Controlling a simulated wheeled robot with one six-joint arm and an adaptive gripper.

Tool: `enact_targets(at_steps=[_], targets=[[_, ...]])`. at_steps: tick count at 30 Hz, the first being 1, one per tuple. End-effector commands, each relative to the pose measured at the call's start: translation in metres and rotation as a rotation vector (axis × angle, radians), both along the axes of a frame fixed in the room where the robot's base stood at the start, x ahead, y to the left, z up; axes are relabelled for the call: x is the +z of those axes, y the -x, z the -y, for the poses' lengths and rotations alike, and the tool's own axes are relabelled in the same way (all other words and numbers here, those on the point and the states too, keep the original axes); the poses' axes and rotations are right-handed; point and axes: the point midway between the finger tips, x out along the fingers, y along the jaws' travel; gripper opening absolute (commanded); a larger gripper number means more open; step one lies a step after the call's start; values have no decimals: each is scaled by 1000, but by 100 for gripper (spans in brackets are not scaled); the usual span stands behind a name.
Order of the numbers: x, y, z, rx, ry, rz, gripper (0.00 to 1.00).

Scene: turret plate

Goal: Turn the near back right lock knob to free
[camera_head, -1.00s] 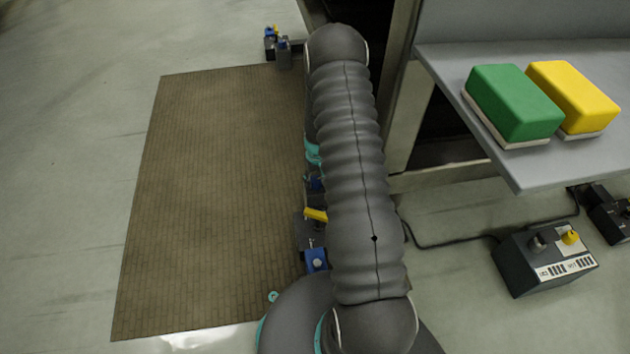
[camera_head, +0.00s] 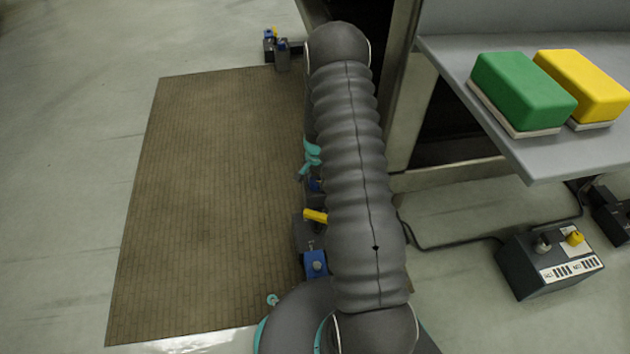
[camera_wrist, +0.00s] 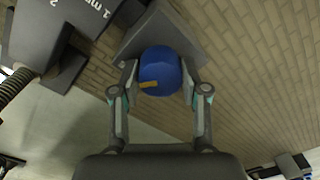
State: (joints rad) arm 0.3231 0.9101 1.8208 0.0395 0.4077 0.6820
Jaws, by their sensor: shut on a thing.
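A blue round lock knob (camera_wrist: 160,72) with an orange-yellow pointer mark sits on a dark grey block (camera_wrist: 150,35) in the wrist view. My gripper (camera_wrist: 160,88) has its two fingers on either side of the knob and is shut on it. In the head view my arm covers most of this spot. Only a sliver of a blue knob (camera_head: 316,186) and teal parts of my gripper (camera_head: 310,160) show beside the arm.
Another blue part (camera_head: 315,263) and a yellow lever (camera_head: 315,215) are nearer in the head view. A brown brick-patterned plate (camera_head: 210,200) lies left. A bench (camera_head: 480,80) holds green (camera_head: 522,90) and yellow (camera_head: 585,83) blocks. A control box (camera_head: 548,262) stands on the floor at right.

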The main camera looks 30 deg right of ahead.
Motion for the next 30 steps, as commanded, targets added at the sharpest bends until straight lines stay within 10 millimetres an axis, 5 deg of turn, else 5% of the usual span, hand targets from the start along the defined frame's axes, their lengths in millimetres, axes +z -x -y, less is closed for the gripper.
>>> enact_targets(at_steps=[12,28,29,30], targets=[[-1,1,-4,-172,-3,-5,10],[-1,0,-3,-195,-3,-2,10],[-1,0,-3,-195,-3,-2,50],[-1,0,-3,-195,-3,-2,60]])
